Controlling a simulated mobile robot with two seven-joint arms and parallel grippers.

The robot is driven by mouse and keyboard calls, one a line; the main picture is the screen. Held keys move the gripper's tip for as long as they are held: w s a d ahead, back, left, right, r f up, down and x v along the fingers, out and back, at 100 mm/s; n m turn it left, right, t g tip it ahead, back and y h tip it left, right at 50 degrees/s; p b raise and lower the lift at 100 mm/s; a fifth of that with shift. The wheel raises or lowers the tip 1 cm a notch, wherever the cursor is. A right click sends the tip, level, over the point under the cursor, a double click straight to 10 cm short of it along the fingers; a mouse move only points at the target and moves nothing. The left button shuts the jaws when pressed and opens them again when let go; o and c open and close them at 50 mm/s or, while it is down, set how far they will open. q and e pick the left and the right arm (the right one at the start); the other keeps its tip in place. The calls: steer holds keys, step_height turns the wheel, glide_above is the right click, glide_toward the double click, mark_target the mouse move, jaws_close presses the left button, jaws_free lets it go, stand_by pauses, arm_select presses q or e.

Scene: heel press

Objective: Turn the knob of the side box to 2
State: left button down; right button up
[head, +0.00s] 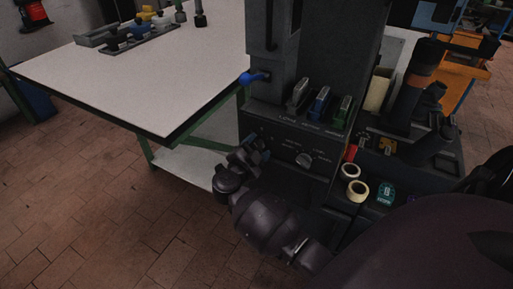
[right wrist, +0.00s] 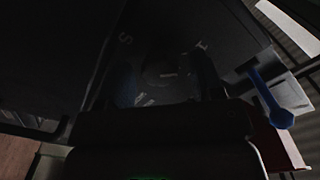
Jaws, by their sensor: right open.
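The dark press column carries a front panel with a round grey knob (head: 304,160) and small white lettering, too small to read. My right gripper (head: 256,146) is at the left edge of this panel, by the machine's side. A dim round shape, seemingly the side box knob (right wrist: 166,74), lies between the fingers. Contact cannot be told. Its pointer setting is too dark to read. In the head view my arm hides the side box knob. My left gripper is not in view.
A blue-ended lever (head: 255,78) sticks out left of the column and shows in the right wrist view (right wrist: 268,100). Several coloured levers (head: 320,104) stand above the panel. Tape rolls (head: 357,190) lie at right. A white-topped table (head: 150,85) stands at left.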

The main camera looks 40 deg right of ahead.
steer(key=c, duration=0.9)
steer(key=shift+c, duration=0.2)
steer(key=shift+m, duration=0.3)
steer(key=m, duration=0.2)
steer(key=shift+a+f+m, duration=0.1)
steer(key=shift+m, duration=0.2)
steer(key=m, duration=0.4)
steer(key=shift+m, duration=0.7)
